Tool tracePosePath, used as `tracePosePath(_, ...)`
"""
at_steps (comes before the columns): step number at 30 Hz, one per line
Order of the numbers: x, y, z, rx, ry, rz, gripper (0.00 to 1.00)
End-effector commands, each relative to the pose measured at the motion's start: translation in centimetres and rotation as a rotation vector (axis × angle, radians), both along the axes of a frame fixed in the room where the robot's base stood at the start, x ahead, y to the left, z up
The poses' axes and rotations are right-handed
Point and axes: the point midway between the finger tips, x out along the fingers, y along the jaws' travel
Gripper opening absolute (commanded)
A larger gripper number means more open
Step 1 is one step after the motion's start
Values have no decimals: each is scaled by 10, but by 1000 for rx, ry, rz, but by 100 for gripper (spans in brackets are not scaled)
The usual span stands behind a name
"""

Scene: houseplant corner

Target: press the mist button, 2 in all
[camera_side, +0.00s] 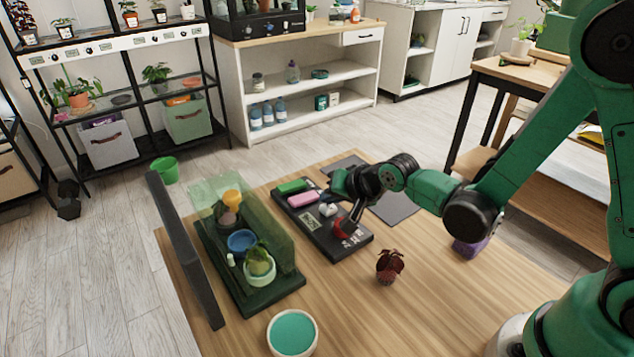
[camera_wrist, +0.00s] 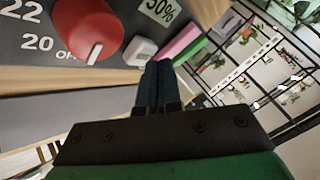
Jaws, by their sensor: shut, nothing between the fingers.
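A dark control panel (camera_side: 362,241) lies on the wooden table. It bears a red knob (camera_side: 342,230), a small white button (camera_side: 328,209), a pink block (camera_side: 303,199) and a green block (camera_side: 293,186). In the wrist view the red knob (camera_wrist: 92,28), the white button (camera_wrist: 140,51) and the pink block (camera_wrist: 182,42) show close up. None carries a readable mist label. My gripper (camera_wrist: 158,66) is shut and empty, its tips appearing just below the white button in that view. In the side view my gripper (camera_side: 352,220) is over the panel near the knob; contact cannot be told.
A clear green terrarium (camera_side: 277,241) with pots stands left of the panel. A dark red plant (camera_side: 389,265), a teal-topped bowl (camera_side: 292,333) and a purple object (camera_side: 468,247) stand around. A long dark bar (camera_side: 185,250) edges the table's left. Front table is mostly clear.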

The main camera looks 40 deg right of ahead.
Motion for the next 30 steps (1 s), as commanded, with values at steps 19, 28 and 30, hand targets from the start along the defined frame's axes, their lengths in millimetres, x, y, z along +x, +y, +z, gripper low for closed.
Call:
tracePosePath(19, 0, 0, 9, 0, 0, 0, 0)
tracePosePath(28, 0, 0, 12, 0, 0, 0, 0)
tracePosePath(30, 0, 0, 18, 0, 0, 0, 0)
